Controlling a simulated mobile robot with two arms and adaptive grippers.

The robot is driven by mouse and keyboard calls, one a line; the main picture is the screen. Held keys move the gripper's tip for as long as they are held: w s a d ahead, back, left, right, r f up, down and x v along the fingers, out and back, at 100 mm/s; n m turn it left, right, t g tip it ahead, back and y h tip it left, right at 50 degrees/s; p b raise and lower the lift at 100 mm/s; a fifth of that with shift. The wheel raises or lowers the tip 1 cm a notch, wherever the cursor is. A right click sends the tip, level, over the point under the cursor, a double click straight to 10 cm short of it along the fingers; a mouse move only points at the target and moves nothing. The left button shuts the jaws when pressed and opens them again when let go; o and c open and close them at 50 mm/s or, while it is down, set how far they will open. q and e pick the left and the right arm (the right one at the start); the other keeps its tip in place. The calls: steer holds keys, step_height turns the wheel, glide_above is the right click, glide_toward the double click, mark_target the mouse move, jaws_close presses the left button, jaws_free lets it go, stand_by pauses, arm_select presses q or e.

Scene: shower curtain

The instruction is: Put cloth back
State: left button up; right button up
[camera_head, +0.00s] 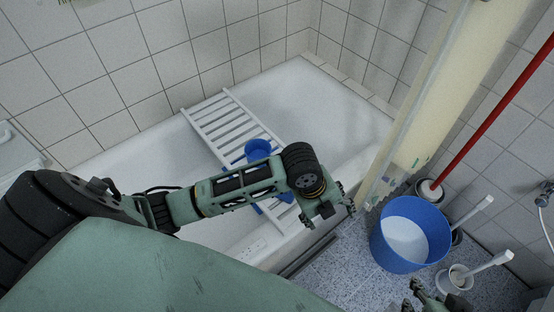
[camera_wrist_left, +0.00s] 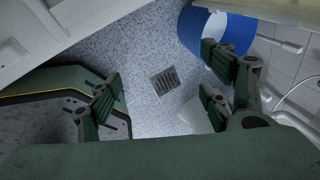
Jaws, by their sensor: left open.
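No loose cloth can be made out for certain. A cream hanging sheet (camera_head: 428,85), seemingly the shower curtain, hangs at the right end of the bathtub. A blue bucket (camera_head: 383,240) on the floor has something white inside; I cannot tell what it is. The bucket also shows in the left wrist view (camera_wrist_left: 238,32). My left gripper (camera_head: 331,213) reaches across the tub's near rim, left of the bucket. In the left wrist view it (camera_wrist_left: 160,95) is open and empty above the floor. My right gripper (camera_head: 422,297) shows partly at the bottom edge; its jaw state is unclear.
The white bathtub (camera_head: 325,95) carries a slatted rack (camera_head: 215,122) with a blue cup (camera_head: 258,149); my left arm partly hides blue items there. A red-handled plunger (camera_head: 485,115) and toilet brushes (camera_head: 490,262) stand around the bucket. A floor drain (camera_wrist_left: 165,82) lies on clear floor.

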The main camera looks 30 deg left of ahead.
arm_select(q)
steer(key=s+a+r+n+t+y, duration=0.1)
steer(key=s+a+n, duration=0.3)
steer(key=n, duration=0.7)
steer(key=s+a+r+n+t+y, duration=0.1)
steer(key=s+a+r+n+t, duration=0.2)
steer(key=n, duration=0.8)
steer(key=s+a, duration=0.2)
steer(key=shift+s+a+r+n+t, duration=0.3)
steer(key=shift+s+r+n, duration=0.05)
steer(key=shift+n, duration=0.05)
